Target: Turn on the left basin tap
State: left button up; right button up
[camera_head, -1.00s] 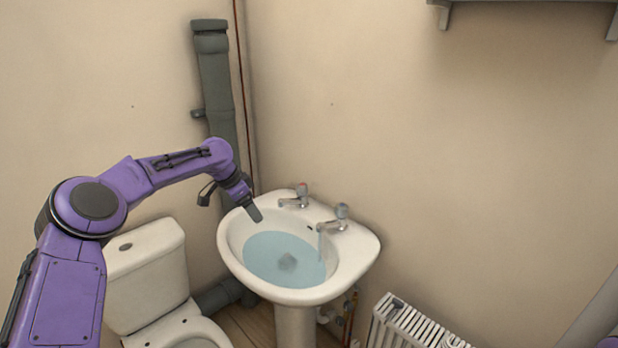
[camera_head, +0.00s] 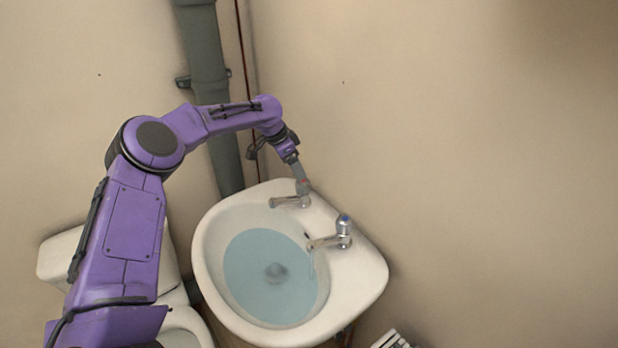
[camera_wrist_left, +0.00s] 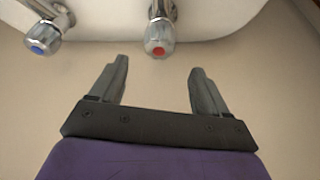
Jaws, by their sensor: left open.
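The left basin tap (camera_head: 290,201) stands on the back rim of the white basin (camera_head: 366,282). Its red-topped handle (camera_wrist_left: 159,39) shows in the left wrist view, just beyond and between my fingertips. My left gripper (camera_head: 301,186) is over this tap; in the wrist view its two fingers (camera_wrist_left: 155,72) are apart with nothing between them. In the head view the gripper partly covers the tap's handle. The right tap (camera_head: 335,236) has a blue top, also seen in the wrist view (camera_wrist_left: 42,38), and a thin stream runs from its spout. My right gripper is not in view.
Water (camera_head: 262,264) stands in the basin. A white toilet (camera_head: 62,254) is left of the basin, behind my left arm. A grey pipe (camera_head: 204,60) runs up the corner. A radiator (camera_head: 392,340) shows at the bottom edge. The right wall is bare.

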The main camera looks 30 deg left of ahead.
aim_at(304, 180)
pick_arm(q)
jog(key=p+x, duration=0.1)
jog(key=x, duration=0.7)
jog(key=shift+w+d+f, duration=0.1)
jog(key=shift+f, duration=0.05)
jog(key=shift+s, duration=0.25)
jog(key=shift+w, duration=0.1)
jog(key=c, duration=1)
